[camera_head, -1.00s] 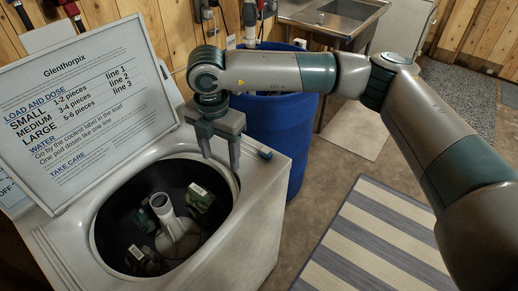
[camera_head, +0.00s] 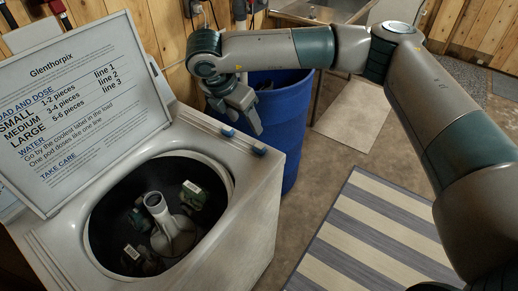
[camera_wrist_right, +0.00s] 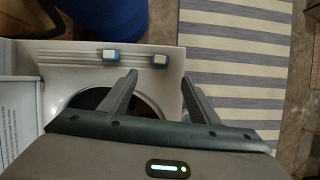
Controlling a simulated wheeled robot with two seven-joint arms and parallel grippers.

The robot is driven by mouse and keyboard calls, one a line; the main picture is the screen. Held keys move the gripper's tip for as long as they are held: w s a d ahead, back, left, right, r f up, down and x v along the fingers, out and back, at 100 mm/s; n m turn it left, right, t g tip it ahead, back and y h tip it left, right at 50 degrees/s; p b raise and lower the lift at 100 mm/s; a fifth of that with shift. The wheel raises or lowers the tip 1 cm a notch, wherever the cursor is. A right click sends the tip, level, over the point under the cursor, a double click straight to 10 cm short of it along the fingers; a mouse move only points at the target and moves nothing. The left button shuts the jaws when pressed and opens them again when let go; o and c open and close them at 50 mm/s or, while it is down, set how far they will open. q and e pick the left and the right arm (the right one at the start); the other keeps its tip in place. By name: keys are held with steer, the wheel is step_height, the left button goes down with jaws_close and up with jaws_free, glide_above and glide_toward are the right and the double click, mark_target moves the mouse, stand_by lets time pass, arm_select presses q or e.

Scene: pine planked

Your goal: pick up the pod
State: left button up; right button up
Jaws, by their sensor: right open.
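Two small blue-and-white blocks, which look like pods, sit apart on the ridged back ledge of the washer. One pod (camera_head: 228,132) is nearer the lid and the other pod (camera_head: 260,150) is nearer the corner. Both show in the right wrist view, one at the left (camera_wrist_right: 111,56) and one at the right (camera_wrist_right: 160,60). My right gripper (camera_head: 241,118) is open and empty, tilted above and behind the ledge. In the wrist view its fingertips (camera_wrist_right: 158,77) are spread, with the right-hand pod in line between them. My left gripper is out of view.
The washer (camera_head: 262,190) has an open tub with a pale agitator (camera_head: 172,230) and several dark garments. Its raised lid (camera_head: 85,110) carries printed instructions on load and dose. A blue barrel (camera_head: 285,120) stands close behind. A striped rug (camera_head: 375,235) lies on the right.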

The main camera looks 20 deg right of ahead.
steer(key=x, duration=0.9)
steer(key=shift+d+f, duration=0.1)
steer(key=shift+f, duration=0.05)
steer(key=shift+x, duration=2.6)
steer(key=c, duration=1.1)
